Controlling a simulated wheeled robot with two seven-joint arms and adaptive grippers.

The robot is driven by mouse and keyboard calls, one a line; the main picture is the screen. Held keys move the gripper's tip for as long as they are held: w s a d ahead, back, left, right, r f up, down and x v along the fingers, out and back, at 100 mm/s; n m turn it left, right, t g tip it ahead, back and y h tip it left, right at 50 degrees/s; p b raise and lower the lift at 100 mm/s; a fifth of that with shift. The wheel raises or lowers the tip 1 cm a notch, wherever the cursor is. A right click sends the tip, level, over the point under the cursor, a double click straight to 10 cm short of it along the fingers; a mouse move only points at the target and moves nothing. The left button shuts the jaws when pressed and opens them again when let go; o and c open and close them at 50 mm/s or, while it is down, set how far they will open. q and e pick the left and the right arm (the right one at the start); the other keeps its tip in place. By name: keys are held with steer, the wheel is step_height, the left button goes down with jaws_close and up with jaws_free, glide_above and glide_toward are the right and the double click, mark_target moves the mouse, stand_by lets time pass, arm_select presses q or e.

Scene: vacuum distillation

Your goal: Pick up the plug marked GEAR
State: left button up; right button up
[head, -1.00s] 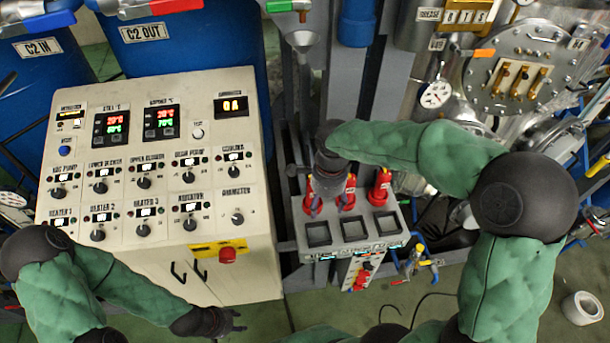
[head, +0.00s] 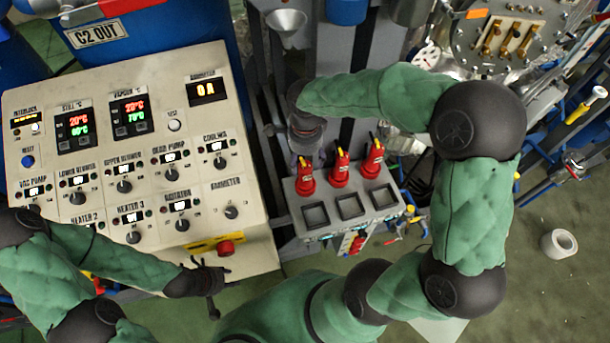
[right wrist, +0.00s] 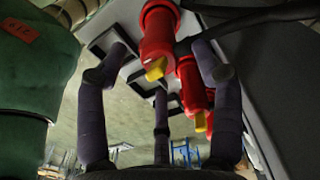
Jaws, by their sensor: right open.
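Three red plugs with yellow tips stand in a row on a grey socket box (head: 345,228): a left plug (head: 305,180), a middle plug (head: 340,172) and a right plug (head: 372,160). I cannot read which is marked GEAR. My right gripper (head: 305,155) is just behind the left plug and partly covers its top. In the right wrist view, its dark fingers (right wrist: 160,68) are spread and empty, with a red plug (right wrist: 158,35) beyond them and other red plugs partly hidden behind the right finger. My left gripper (head: 208,284) is open and empty near the console's front edge.
Three empty square recesses (head: 350,206) lie in front of the plugs. A large control console (head: 100,130) stands left of the box. Grey upright posts (head: 335,45) and metal vessels are behind. A white roll (head: 559,243) lies on the open floor at the right.

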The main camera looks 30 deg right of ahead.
mark_target(305, 177)
steer(key=shift+f+p, duration=0.75)
steer(key=shift+f, duration=2.1)
jaws_close()
